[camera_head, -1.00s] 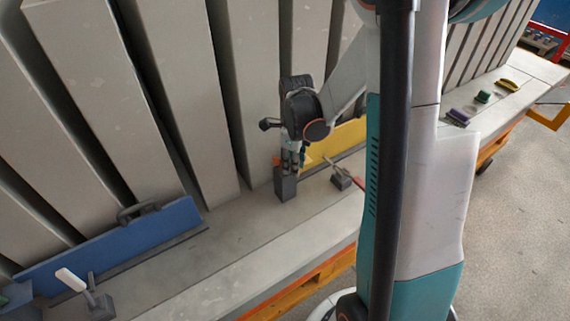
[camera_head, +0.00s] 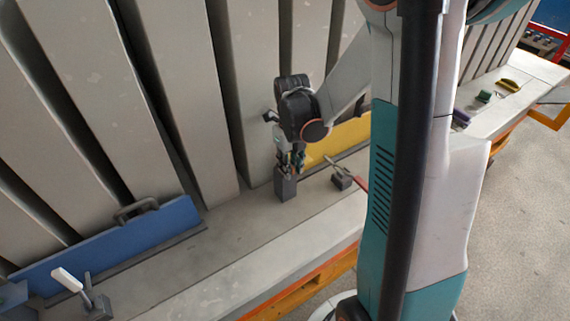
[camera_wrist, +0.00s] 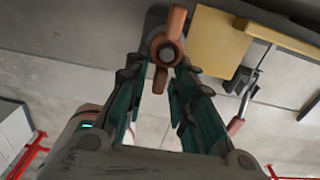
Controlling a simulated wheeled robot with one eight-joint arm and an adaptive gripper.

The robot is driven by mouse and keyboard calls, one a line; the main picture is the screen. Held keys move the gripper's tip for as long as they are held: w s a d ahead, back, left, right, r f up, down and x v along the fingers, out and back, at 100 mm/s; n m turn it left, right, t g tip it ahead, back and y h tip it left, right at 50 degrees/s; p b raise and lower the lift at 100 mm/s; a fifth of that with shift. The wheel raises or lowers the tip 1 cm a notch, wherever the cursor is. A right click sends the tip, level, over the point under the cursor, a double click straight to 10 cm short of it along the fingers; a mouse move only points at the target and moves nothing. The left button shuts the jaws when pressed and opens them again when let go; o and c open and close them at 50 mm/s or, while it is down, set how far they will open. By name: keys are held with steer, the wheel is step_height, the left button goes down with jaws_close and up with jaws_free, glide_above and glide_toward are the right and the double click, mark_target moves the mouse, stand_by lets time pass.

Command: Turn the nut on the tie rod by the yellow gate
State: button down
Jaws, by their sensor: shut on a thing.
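The nut (camera_wrist: 166,42) is copper-orange with two wings, seen end-on in the wrist view. The grey end of the tie rod (camera_wrist: 168,54) shows in its centre. One wing points up and the other points down between my fingertips. My gripper (camera_wrist: 161,78) is shut on the nut's lower wing. In the head view my gripper (camera_head: 290,163) points down at the top of a grey block (camera_head: 286,189), and the nut is mostly hidden by the fingers. The yellow gate (camera_head: 338,139) stands just right of it; it also shows in the wrist view (camera_wrist: 222,45).
A clamp with a red handle (camera_head: 343,181) sits close to the right of the block. A blue gate (camera_head: 165,226) with a dark handle and a white-handled clamp (camera_head: 68,280) are at the left. Tall grey panels (camera_head: 170,90) stand close behind my gripper. The front ledge is clear.

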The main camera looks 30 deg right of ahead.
steer(key=c, duration=1.3)
jaws_free()
step_height(320, 180, up, 12)
steer(key=shift+r, duration=0.1)
steer(key=shift+o, duration=0.3)
steer(key=shift+w, duration=0.1)
